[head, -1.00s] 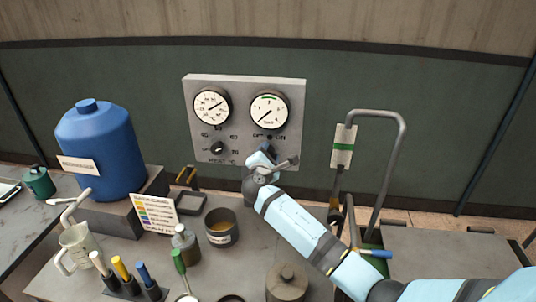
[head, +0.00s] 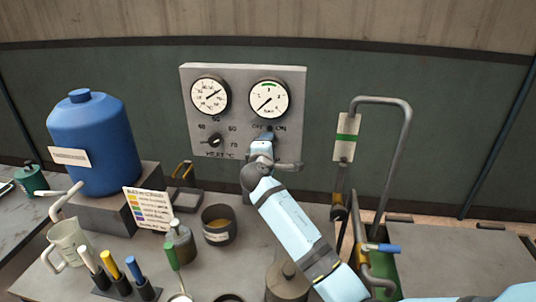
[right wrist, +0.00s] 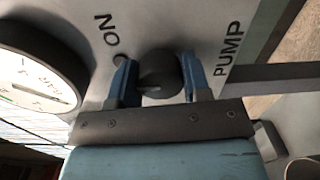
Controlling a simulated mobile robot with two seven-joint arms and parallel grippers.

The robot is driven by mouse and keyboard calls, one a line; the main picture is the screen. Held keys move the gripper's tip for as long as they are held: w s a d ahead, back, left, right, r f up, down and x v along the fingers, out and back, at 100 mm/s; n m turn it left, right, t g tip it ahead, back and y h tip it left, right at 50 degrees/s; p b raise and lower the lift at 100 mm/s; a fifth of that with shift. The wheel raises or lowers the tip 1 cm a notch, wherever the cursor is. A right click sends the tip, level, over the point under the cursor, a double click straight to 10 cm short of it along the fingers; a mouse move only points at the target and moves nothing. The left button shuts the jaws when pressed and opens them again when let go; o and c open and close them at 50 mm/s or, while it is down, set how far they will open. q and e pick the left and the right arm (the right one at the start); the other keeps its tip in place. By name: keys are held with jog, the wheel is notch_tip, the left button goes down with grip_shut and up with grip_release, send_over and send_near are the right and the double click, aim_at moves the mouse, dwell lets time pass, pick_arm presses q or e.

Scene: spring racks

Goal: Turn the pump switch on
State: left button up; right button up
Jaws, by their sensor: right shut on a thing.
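The pump switch is a dark round knob (right wrist: 158,75) on the grey panel (head: 292,88), with the word PUMP printed beside it in the right wrist view. The two blue fingers of my right gripper (right wrist: 158,68) stand on either side of the knob and are shut on it. In the head view my right gripper (head: 263,146) reaches the panel below the right gauge, just under the OFF and ON marks, and hides the knob. Which way the switch points I cannot tell. My left gripper is not in view.
Above the switch is the right gauge (head: 269,99); left of it are the left gauge (head: 210,96) and the heat knob (head: 215,141). A bent pipe (head: 405,150) stands to the right. Cup, bottles and a blue tank (head: 95,140) crowd the table's left.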

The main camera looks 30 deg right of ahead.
jog(key=m+b, duration=0.3)
jog(key=shift+f+m, duration=0.15)
jog(key=shift+m, duration=0.25)
jog(key=shift+m+b, duration=0.6)
jog(key=shift+m, duration=0.1)
jog(key=o, duration=0.9)
